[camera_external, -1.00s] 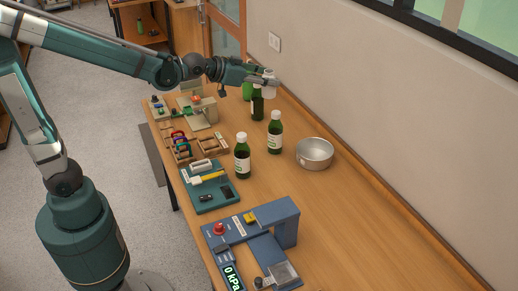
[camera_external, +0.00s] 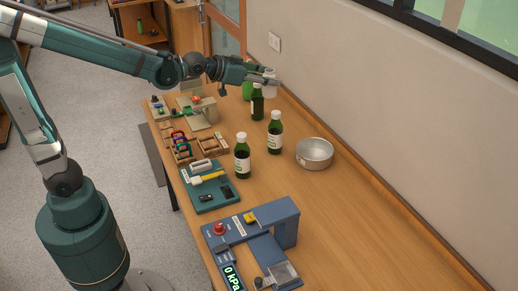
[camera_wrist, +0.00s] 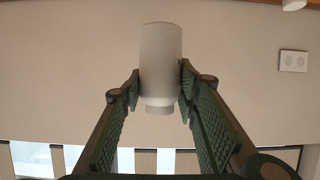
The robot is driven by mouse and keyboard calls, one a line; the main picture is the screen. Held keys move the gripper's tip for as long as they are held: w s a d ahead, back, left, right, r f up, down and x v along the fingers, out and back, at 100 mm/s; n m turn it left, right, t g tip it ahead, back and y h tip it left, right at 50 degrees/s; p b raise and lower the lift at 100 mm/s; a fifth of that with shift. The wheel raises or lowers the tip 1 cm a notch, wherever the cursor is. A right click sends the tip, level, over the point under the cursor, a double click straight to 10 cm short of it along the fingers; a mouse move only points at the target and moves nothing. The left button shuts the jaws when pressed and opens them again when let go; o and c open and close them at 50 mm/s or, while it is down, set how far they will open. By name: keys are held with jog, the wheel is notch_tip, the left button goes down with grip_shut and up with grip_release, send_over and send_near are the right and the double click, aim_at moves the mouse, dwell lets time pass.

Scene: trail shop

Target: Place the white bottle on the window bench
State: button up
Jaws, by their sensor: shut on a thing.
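The white bottle (camera_wrist: 161,62) is between the fingers of my gripper (camera_wrist: 160,82) in the wrist view, its narrower end toward the bottom of the picture. In the external view the bottle (camera_external: 270,89) shows as a small pale shape at the end of my gripper (camera_external: 265,80). My gripper is shut on it, over the far part of the wooden bench (camera_external: 350,215) along the wall beneath the window. I cannot tell the bottle's exact height above the bench.
Green bottles with white caps (camera_external: 242,158) (camera_external: 275,134) (camera_external: 257,106) stand on the bench. A metal pan (camera_external: 314,153), a teal tray (camera_external: 210,195) and a blue gauge device (camera_external: 250,228) are nearer. Clear wood lies right of the pan and device.

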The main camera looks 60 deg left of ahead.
jog(key=s+a+f+n+y, duration=0.2)
jog(key=s+a+f, duration=0.2)
jog(key=a+f, duration=1.2)
jog(key=shift+a+f+y, duration=0.2)
jog(key=shift+f+y, duration=0.2)
jog(key=shift+f, duration=0.45)
jog(key=shift+f+b, duration=0.85)
jog(key=shift+f, duration=2.1)
jog(key=shift+f+b, duration=0.7)
jog(key=shift+f, duration=1.35)
jog(key=shift+f, duration=0.2)
